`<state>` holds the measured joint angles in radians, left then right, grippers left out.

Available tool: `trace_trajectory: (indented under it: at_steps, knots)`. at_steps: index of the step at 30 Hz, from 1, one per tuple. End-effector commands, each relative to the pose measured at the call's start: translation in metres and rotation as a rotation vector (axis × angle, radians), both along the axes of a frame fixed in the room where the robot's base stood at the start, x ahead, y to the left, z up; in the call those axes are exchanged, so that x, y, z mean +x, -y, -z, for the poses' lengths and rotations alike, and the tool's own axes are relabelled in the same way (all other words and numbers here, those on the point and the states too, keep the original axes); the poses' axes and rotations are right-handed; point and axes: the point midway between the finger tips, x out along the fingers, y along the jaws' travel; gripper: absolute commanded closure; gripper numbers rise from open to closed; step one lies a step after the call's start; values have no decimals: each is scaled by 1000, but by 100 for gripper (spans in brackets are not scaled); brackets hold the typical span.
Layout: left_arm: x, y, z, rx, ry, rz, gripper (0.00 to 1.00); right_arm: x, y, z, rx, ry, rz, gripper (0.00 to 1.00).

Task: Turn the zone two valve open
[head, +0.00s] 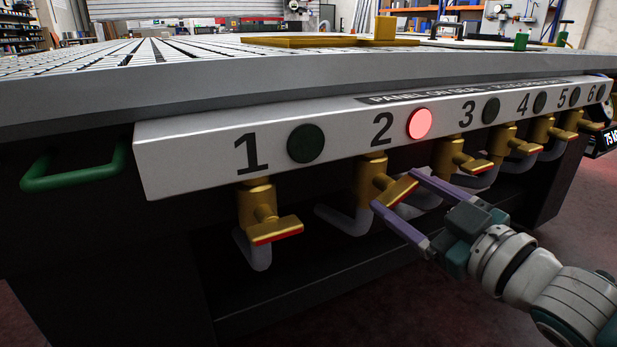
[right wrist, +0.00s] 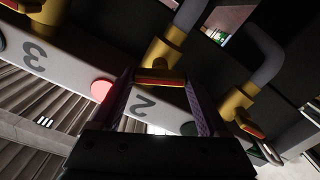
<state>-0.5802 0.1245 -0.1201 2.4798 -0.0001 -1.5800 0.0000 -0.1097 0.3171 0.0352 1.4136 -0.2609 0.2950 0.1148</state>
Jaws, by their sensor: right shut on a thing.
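The zone two valve (head: 372,172) is a brass body under the white panel, below the number 2. Its brass handle with a red edge (head: 401,189) points toward the front right. My right gripper (head: 396,190) has its two purple fingers on either side of this handle and is shut on it. In the right wrist view the red-edged handle (right wrist: 160,77) lies between the fingertips, partly covered by them. The round light beside the number 2 (head: 420,123) glows red. My left gripper is not in view.
The zone one valve (head: 257,200) stands to the left, and several like valves, such as the zone three valve (head: 447,152), stand to the right. Their lights are dark. Grey hoses run below. The grid table's edge (head: 300,78) overhangs the panel (head: 190,160). A green handle (head: 75,178) is at far left.

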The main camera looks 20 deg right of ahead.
Motion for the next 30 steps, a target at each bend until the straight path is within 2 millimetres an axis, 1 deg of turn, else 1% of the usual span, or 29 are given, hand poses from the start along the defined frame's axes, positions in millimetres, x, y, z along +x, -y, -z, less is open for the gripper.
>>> trace_trajectory:
  at_steps: [3, 13, 24, 30]
  knots:
    - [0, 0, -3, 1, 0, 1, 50, 0, 0, -1, -109, 9, 1, 78]
    - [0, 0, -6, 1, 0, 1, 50, 0, -1, 0, -422, 34, 0, 78]
    - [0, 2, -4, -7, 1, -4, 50, 0, -1, 1, -767, 61, 0, 78]
    - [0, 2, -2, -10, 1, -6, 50, 0, -1, 1, -923, 73, 0, 78]
